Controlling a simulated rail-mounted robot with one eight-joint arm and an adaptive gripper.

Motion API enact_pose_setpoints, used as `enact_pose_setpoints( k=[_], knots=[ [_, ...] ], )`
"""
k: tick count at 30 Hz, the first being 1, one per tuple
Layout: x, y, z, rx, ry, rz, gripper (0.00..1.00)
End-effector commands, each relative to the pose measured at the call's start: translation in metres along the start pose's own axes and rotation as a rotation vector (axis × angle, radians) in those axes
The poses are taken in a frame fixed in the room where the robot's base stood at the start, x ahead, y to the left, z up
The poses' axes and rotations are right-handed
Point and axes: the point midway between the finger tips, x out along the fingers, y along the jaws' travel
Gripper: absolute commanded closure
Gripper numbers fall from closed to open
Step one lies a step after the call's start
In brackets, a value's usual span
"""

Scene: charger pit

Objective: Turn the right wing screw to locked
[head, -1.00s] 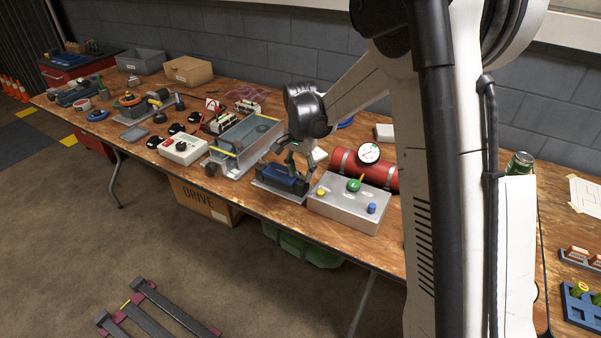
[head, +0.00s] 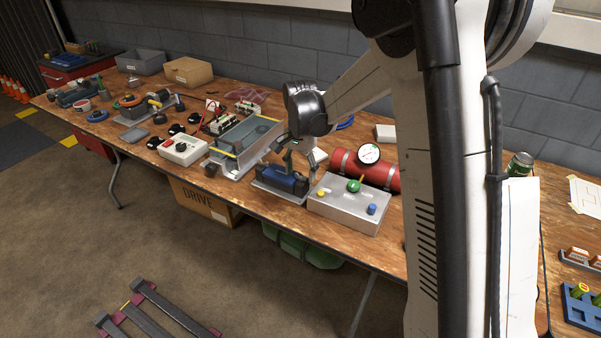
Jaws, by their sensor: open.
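My gripper (head: 299,165) is open over a blue cylindrical device (head: 283,181) near the front edge of the bench. The device lies on a grey base plate (head: 262,187). The fingers point down at the back and right part of the device, and I see nothing held between them. I cannot tell whether they touch it. I cannot make out the right wing screw or any locked mark. They are too small here or hidden by the gripper.
A silver box (head: 348,203) with yellow, green and blue knobs stands close on the right. Behind it lies a red cylinder (head: 381,175) with a gauge (head: 369,154). Bare wood (head: 239,194) shows along the front edge.

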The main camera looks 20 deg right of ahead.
Motion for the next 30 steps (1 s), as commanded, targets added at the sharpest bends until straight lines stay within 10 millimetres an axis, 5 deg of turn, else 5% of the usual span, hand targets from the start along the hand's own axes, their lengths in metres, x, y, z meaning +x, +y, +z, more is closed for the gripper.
enact_pose_setpoints(
  k=[18,30],
  knots=[
    [-0.103,0.000,0.000,0.000,0.000,0.000,0.49],
    [-0.114,0.000,0.000,0.000,0.000,0.000,0.49]
  ],
)
